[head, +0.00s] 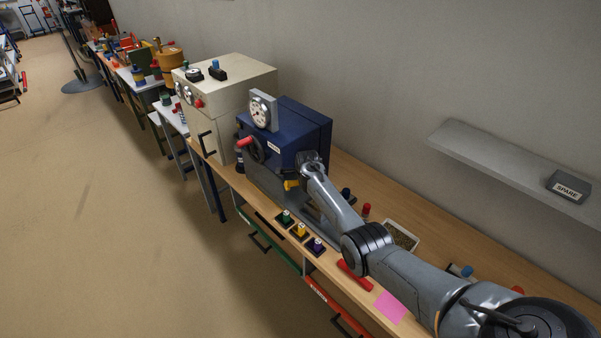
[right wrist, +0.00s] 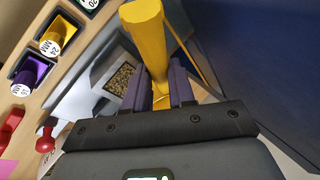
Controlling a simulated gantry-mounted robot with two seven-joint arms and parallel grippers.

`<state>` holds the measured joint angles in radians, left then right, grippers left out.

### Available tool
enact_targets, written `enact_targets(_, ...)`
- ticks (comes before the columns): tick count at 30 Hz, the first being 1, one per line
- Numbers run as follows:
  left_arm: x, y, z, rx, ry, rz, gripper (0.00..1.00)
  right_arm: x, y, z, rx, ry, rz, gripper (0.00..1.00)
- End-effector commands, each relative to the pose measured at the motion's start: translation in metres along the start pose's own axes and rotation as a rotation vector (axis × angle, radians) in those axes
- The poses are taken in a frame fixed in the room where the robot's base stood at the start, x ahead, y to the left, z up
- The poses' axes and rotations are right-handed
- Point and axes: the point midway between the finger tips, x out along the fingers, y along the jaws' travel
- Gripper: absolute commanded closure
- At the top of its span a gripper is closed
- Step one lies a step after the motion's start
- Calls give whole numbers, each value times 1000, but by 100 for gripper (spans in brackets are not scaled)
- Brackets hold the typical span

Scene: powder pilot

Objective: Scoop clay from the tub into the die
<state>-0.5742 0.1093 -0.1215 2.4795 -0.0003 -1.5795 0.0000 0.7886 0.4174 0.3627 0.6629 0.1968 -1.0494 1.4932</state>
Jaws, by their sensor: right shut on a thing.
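My right gripper (head: 309,165) is beside the blue press (head: 314,125). In the right wrist view its fingers (right wrist: 160,92) are shut on a yellow handle (right wrist: 147,28), which also shows in the head view (head: 291,185). What the handle's far end carries is hidden. A white tub of brown granular clay (head: 403,235) stands on the bench to the right of the press, partly behind my arm. In the right wrist view a grey square-walled holder with brown granules (right wrist: 122,80) lies beyond the fingers; I cannot tell whether it is the die. My left gripper is out of view.
Green (head: 286,217), yellow (head: 300,231) and purple (head: 317,246) knobbed pieces sit in holders along the bench's front edge. A red bar (head: 355,275) and a pink note (head: 390,307) lie nearby. A cream cabinet (head: 222,105) stands left of the press. A wall shelf (head: 500,165) is at right.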

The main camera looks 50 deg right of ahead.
Motion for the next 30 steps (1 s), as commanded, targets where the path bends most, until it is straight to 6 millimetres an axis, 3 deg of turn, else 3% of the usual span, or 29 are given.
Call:
enact_targets(18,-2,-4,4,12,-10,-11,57,-1,0,2,2,-6,-1,100)
enact_targets(30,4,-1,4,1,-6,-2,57,17,12,3,6,-7,-48,100)
